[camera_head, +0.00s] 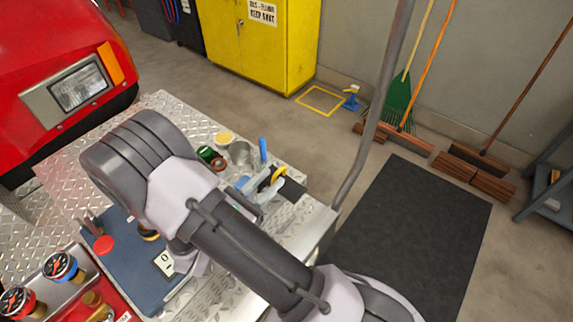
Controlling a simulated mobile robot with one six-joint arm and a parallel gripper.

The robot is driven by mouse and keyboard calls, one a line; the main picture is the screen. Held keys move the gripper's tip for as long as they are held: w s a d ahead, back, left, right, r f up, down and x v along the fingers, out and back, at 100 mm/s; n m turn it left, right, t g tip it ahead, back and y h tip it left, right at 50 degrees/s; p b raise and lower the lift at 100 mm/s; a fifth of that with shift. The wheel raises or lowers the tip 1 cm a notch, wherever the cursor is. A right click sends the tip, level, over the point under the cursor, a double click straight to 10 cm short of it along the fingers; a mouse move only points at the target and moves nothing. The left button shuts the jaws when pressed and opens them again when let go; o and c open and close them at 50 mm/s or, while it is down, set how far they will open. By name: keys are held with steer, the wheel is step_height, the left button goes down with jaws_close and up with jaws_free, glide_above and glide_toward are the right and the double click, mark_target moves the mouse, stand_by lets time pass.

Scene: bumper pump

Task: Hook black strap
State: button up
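My arm crosses the middle of the head view, from the lower right to a large grey joint at the left. My gripper is not clearly visible; the arm seems to cover it. I cannot make out a black strap for certain. A small flat dark piece (291,190) lies near the right end of the diamond-plate bumper (150,108). Beside it are a yellow ring-like part (278,174) and pale blue-white parts. What lies under the arm is hidden.
A dark blue panel (125,270) with a red knob (103,244) lies left of the arm, near gauges (60,266). A can (240,153) and a blue cylinder (263,149) stand on the bumper. A grey pole (385,100) rises at its right. A black mat (420,225) covers the floor beyond.

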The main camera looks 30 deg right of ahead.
mark_target(280, 171)
steer(key=b+x, duration=0.1)
steer(key=x, duration=0.6)
steer(key=shift+w+d, duration=0.1)
steer(key=shift+d, duration=0.2)
jaws_close()
stand_by(0.9)
